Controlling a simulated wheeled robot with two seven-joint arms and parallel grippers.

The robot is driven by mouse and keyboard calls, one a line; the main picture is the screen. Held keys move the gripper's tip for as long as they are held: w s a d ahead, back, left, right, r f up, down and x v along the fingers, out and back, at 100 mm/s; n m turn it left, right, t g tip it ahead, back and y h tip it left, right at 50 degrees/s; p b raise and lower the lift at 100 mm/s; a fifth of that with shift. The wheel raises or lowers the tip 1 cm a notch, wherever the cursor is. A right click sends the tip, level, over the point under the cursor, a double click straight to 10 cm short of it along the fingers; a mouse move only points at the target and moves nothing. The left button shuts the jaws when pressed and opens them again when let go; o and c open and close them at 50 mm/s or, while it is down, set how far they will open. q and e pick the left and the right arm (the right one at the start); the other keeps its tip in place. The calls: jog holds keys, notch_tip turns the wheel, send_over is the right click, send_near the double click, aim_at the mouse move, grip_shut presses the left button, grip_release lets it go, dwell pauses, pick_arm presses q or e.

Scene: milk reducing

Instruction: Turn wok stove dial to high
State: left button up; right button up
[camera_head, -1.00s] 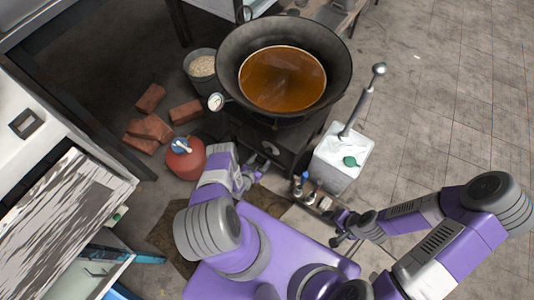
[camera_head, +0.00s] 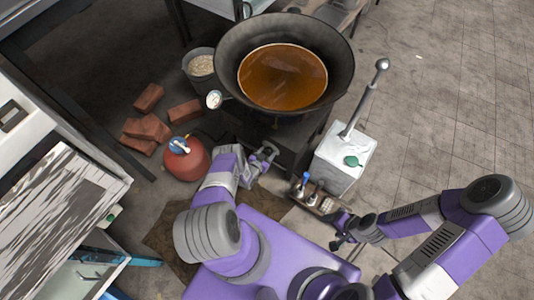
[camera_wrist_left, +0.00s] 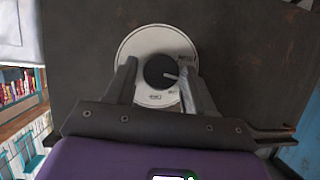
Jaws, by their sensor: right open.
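The wok stove (camera_head: 297,148) stands at the centre, with the large dark wok (camera_head: 232,45) of brown liquid on top. In the left wrist view its dial is a black knob (camera_wrist_left: 160,71) on a round white plate (camera_wrist_left: 150,38), on a dark panel; the knob's pointer points to the right. My left gripper (camera_wrist_left: 157,72) is open, with one finger on each side of the knob and a gap at least on the left. It also shows in the head view (camera_head: 268,154) at the stove's front, where the dial is hidden. My right gripper (camera_head: 336,232) is open and empty, low and right of the stove.
A red gas tank (camera_head: 185,160) stands left of my left arm, near several bricks (camera_head: 146,128). A small bottle rack (camera_head: 315,200) is near my right gripper. Floor at right is clear.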

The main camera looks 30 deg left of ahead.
pick_arm(q)
jog(key=c, duration=0.7)
jog(key=shift+a, duration=0.1)
jog(key=n+h, duration=0.1)
jog(key=n, duration=0.1)
jog(key=shift+a+n+h, duration=0.15)
jog(key=shift+n+h, duration=1.25)
jog(key=shift+n, duration=0.2)
jog(key=o, duration=1.1)
jog(key=shift+a, duration=0.1)
